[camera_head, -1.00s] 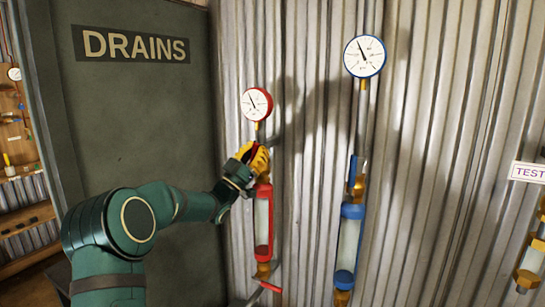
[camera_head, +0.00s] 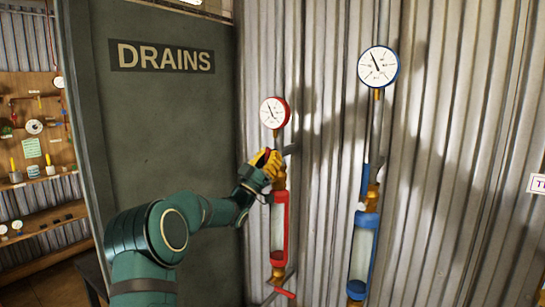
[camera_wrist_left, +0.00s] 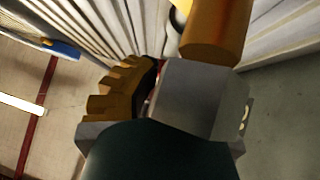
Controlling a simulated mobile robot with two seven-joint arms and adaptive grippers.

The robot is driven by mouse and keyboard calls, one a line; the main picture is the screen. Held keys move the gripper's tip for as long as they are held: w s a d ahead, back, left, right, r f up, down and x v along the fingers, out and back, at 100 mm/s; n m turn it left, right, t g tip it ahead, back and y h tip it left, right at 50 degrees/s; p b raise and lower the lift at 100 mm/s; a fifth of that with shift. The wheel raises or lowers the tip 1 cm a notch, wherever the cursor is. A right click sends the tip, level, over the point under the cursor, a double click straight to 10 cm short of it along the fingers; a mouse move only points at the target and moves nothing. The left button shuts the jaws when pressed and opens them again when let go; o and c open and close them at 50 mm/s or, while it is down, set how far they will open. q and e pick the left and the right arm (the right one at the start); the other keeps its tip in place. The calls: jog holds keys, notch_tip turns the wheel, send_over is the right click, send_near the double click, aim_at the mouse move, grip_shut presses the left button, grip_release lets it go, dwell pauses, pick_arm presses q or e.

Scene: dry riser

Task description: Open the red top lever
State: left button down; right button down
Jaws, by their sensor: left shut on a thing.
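The red-rimmed gauge (camera_head: 274,112) stands at the top of the red riser against the corrugated wall. My left gripper (camera_head: 268,162), with yellow fingers, is shut on the red top lever (camera_head: 262,157) just below this gauge. Only a small red bit of the lever shows; the fingers hide the rest. Below is the red-framed sight glass (camera_head: 278,228), with a red bottom lever (camera_head: 285,293) under it. My right gripper is not in view.
A blue riser with its gauge (camera_head: 378,67) and blue lever (camera_head: 365,183) stands to the right. A dark green DRAINS door or panel (camera_head: 165,130) is close on the left. Shelves and a tool board (camera_head: 35,125) are farther left. Bare corrugated wall lies between the risers.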

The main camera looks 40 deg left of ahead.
pick_arm(q)
jog(key=shift+a+y, duration=0.1)
jog(key=shift+y, duration=0.2)
jog(key=c, duration=0.9)
grip_release()
jog(key=shift+s, duration=0.1)
jog(key=v, duration=1.2)
jog(key=shift+f, duration=0.1)
